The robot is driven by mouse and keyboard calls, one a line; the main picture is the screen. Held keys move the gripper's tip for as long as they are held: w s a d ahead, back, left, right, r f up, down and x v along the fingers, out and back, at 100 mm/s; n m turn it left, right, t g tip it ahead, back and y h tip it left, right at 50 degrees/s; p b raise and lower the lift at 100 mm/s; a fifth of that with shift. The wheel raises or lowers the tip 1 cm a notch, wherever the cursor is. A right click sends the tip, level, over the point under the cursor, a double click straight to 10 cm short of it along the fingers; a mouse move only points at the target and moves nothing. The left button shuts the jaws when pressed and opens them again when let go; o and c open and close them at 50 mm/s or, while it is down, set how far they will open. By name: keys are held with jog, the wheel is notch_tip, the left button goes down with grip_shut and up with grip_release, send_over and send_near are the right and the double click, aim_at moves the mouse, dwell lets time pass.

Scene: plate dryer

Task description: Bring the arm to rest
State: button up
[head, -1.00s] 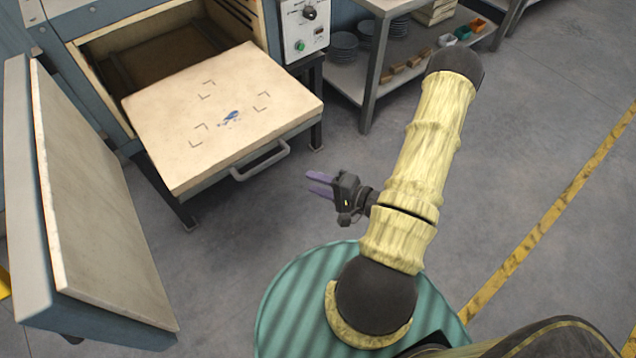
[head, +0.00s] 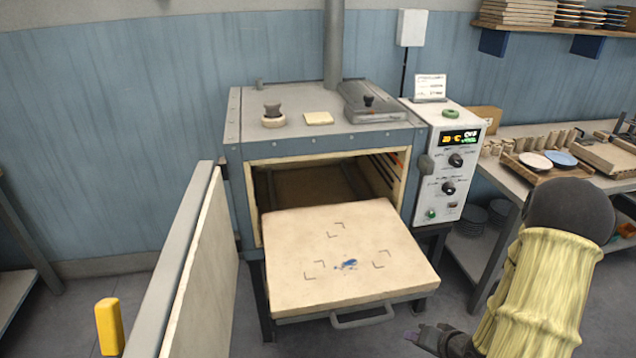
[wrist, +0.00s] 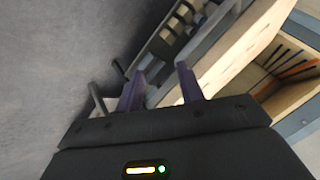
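My gripper (head: 424,338) shows at the bottom right of the head view, low beside the front right corner of the pulled-out shelf. In the wrist view its two purple fingers (wrist: 160,86) stand apart with nothing between them. My arm is folded at the right of the head view, over the floor. The dryer (head: 330,140) has its door (head: 205,270) swung open to the left. Its shelf (head: 300,240) is slid out and bare except for a blue smear and printed corner marks. The shelf handle (head: 363,317) is at its front edge, apart from my gripper.
The control panel (head: 450,170) is on the dryer's right side. A bench (head: 510,185) at the right holds a wooden tray with a white and a blue plate. A yellow post (head: 109,326) stands at the lower left. Plates and boards sit on a wall shelf.

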notch_tip(320, 180, up, 12)
jog(key=a+n+g+h+p, duration=0.2)
jog(key=n+h+p, duration=0.1)
jog(key=h, duration=0.1)
jog(key=s+a+r+n+g+p, duration=0.1)
jog(key=s+a+r+g+p, duration=0.1)
jog(key=s+a+r, duration=0.5)
notch_tip(320, 180, up, 3)
jog(key=shift+r+n+g+p, duration=0.1)
jog(key=shift+n+g+p, duration=0.2)
dwell(0.5)
